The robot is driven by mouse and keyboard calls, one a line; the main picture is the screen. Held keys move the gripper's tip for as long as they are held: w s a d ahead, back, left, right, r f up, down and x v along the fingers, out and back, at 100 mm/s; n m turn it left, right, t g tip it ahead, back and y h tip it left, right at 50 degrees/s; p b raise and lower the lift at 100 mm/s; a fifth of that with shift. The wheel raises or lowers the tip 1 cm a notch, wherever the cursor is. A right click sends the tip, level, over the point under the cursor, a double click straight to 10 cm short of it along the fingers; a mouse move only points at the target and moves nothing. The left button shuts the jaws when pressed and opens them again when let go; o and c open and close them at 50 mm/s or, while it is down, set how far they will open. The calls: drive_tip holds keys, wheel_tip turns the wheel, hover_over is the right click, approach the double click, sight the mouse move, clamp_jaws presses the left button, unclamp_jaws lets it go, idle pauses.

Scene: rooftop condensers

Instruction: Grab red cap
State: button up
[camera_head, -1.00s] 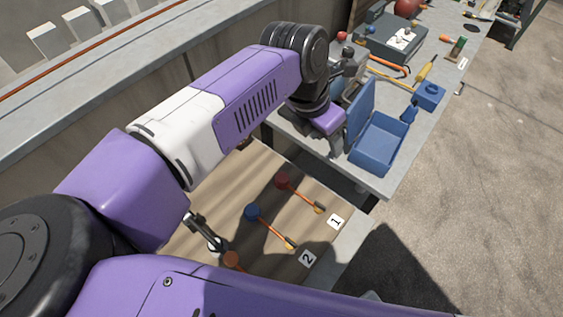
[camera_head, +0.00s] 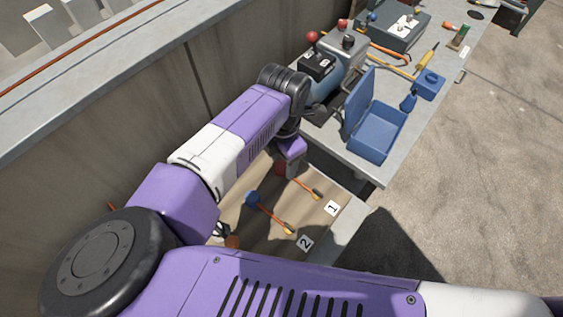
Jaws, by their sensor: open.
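A dark red cap (camera_head: 281,169) sits on the tan board (camera_head: 331,185) beside an orange hose with a yellow end near the label 1. It is partly hidden by my gripper (camera_head: 289,171), which is open over it. The fingertips are hard to make out, and I cannot tell whether they touch the cap. A blue cap (camera_head: 252,199) with a similar hose lies nearer, by the label 2. An orange cap (camera_head: 232,242) is nearer still, partly behind my arm.
On the grey bench (camera_head: 372,178) beyond the board stand an open blue box (camera_head: 376,137), a device with a red ball (camera_head: 312,37), and a small blue block (camera_head: 430,82). A concrete wall (camera_head: 150,110) runs along the left.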

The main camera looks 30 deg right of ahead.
drive_tip(key=shift+f, duration=0.2)
clamp_jaws()
drive_tip(key=shift+r, duration=0.1)
